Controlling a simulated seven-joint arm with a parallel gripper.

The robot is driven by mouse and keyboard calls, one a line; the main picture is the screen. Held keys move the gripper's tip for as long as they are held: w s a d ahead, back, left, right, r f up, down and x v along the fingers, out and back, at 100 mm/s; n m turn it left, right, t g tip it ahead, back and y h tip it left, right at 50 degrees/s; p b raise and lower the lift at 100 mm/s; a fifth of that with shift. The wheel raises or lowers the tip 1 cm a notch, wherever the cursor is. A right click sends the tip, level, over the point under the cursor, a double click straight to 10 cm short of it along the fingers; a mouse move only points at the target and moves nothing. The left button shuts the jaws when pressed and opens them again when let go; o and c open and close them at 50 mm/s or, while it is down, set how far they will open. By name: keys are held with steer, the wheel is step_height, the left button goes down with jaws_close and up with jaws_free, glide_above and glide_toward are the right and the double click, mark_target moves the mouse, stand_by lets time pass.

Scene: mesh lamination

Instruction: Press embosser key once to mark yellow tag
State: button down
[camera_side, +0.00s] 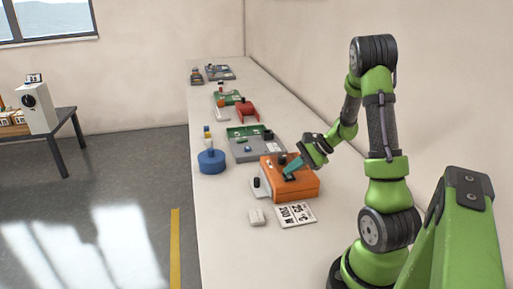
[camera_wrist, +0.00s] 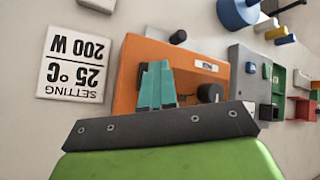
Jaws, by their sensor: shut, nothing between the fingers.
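My gripper (camera_side: 290,172) is shut and empty, its teal fingers together over the orange machine (camera_side: 302,192). In the wrist view the fingertips (camera_wrist: 157,66) overlap the top of the orange machine (camera_wrist: 128,75); I cannot tell whether they touch it. The machine has a black knob (camera_wrist: 210,93) right of the fingers and a small white label window (camera_wrist: 206,66). Whatever lies directly under the fingers is hidden. A small yellow piece (camera_wrist: 276,33) lies beyond the machine, near the blue round object (camera_wrist: 238,14); I cannot tell if it is the tag. No embosser key is clearly identifiable.
A printed card (camera_side: 296,215) reading 25 °C and 200 W lies beside the machine, with a small pale block (camera_side: 257,217) nearby. A grey tray (camera_side: 270,150) stands behind the machine. Farther back are a red stand (camera_side: 247,111) and more trays. The bench's near left part is clear.

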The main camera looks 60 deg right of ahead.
mark_target(292, 176)
steer(key=shift+r, duration=0.7)
steer(key=shift+r, duration=0.1)
steer(key=shift+r, duration=2.45)
